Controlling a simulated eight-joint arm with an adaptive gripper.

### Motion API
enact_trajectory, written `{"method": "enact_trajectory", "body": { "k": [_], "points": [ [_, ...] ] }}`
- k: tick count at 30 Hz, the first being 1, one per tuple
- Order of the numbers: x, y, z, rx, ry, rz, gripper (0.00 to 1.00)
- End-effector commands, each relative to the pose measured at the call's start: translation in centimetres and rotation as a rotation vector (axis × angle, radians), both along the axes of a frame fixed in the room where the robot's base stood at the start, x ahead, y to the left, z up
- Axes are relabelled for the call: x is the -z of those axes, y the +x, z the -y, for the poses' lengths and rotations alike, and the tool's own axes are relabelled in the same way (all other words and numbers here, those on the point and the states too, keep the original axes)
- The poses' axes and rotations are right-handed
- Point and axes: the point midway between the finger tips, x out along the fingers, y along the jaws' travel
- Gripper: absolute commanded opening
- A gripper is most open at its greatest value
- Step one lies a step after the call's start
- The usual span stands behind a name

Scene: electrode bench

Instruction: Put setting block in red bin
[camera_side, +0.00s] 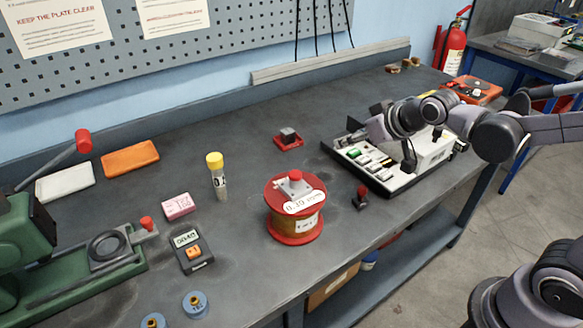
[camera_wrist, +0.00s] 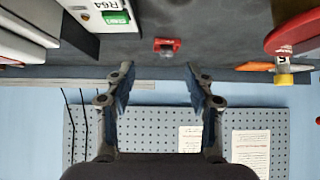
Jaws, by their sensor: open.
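A small dark-grey block (camera_side: 288,134) sits in or on a shallow red tray (camera_side: 290,145) near the middle of the bench. The red tray also shows in the wrist view (camera_wrist: 176,42), beyond my fingertips. No other red bin is clear, and I cannot be sure that this block is the setting block.
The black-edged electronics case (camera_side: 385,180) with a green label is below my arm. A yellow-capped vial (camera_side: 216,175), a pink box (camera_side: 179,206) and a green machine (camera_side: 100,270) stand to the left. Bare bench lies around the red tray.

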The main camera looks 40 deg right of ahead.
Motion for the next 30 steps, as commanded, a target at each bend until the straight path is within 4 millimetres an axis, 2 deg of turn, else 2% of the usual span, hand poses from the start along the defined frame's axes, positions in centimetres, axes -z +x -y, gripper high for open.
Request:
{"method": "enact_trajectory", "body": {
  "k": [1, 6, 12, 18, 30],
  "points": [
    [-0.1, -1.8, 0.1, 0.001, 0.001, -0.024, 0.54],
    [0.3, -7.1, 0.3, -0.002, 0.002, -0.106, 0.54],
    [1.3, -11.8, 0.4, -0.006, 0.007, -0.181, 0.54],
    [1.8, -13.6, 0.4, -0.009, 0.008, -0.210, 0.54],
    [1.8, -13.6, 0.4, -0.009, 0.008, -0.210, 0.54]
  ]
}}
